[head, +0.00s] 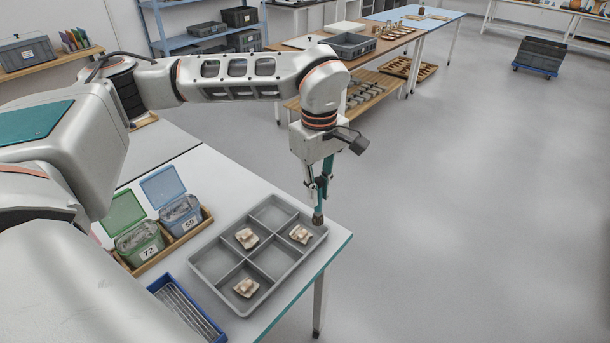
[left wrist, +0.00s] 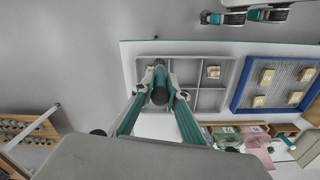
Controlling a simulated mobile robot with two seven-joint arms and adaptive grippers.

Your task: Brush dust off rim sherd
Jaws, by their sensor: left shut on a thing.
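My left gripper (head: 319,185) is shut on a teal-handled brush (head: 318,217) held upright, bristles down, at the far right corner of a grey divided tray (head: 220,291). Three pale sherds lie in separate compartments: one (head: 300,234) just left of the bristles, one (head: 246,238) in the middle row, one (head: 246,287) in the near row. I cannot tell which is the rim sherd, or whether bristles touch anything. In the left wrist view the brush (left wrist: 160,88) sits between the fingers and hides part of the tray; one sherd (left wrist: 213,72) shows.
A green-lidded box (head: 139,243) and a blue-lidded box (head: 181,215) stand left of the tray. Teal-and-grey parts at the wrist view's top right may be my right gripper (left wrist: 245,16).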

